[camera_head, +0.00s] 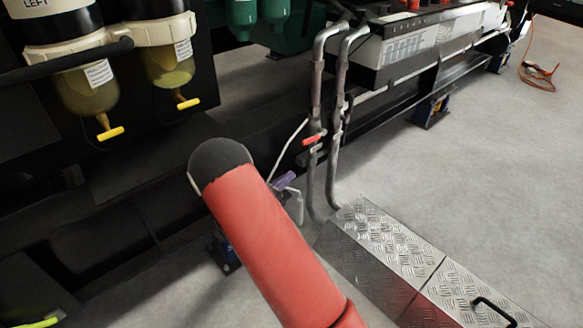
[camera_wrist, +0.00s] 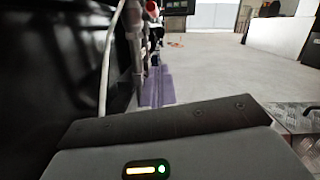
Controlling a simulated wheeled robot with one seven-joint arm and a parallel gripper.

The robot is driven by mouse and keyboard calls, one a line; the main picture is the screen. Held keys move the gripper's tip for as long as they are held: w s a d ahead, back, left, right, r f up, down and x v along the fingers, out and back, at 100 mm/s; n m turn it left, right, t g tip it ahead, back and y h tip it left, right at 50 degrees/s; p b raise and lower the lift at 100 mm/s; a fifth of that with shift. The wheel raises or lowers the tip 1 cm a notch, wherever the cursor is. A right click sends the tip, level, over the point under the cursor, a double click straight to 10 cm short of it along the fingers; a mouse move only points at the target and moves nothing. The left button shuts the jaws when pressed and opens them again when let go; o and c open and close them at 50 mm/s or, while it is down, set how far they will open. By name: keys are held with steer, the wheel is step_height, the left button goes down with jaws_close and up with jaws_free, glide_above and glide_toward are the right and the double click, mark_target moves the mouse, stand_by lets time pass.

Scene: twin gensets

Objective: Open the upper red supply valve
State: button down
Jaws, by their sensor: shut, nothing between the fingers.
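A red valve handle (camera_head: 312,139) sits on the left of two grey vertical pipes (camera_head: 333,150) in the middle of the head view. It looks tilted across the pipe. No second red handle shows clearly on these pipes. A small red part (camera_wrist: 152,8) shows at the top of the wrist view, beside the pipe; I cannot tell whether it is the same handle. My gripper (camera_head: 285,182) is mostly hidden behind my red arm, to the lower left of the handle and apart from it in the picture. In the wrist view its purple fingers (camera_wrist: 157,87) are together and empty.
A tread-plate step (camera_head: 385,250) stands on the floor right of the pipes. Dark genset framing is on the left, with yellow-tapped filter bowls (camera_head: 170,65) above. A thin pale hose (camera_wrist: 110,60) runs close left of my fingers. Open floor (camera_head: 490,170) lies to the right.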

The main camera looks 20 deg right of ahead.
mark_target(315, 138)
steer(key=w+d+r, duration=0.4)
steer(key=d+r, duration=0.1)
steer(key=d, duration=0.2)
steer(key=shift+d+r, duration=0.2)
steer(key=shift+d, duration=0.15)
steer(key=shift+r+y+p, duration=0.3)
steer(key=shift+p, duration=0.2)
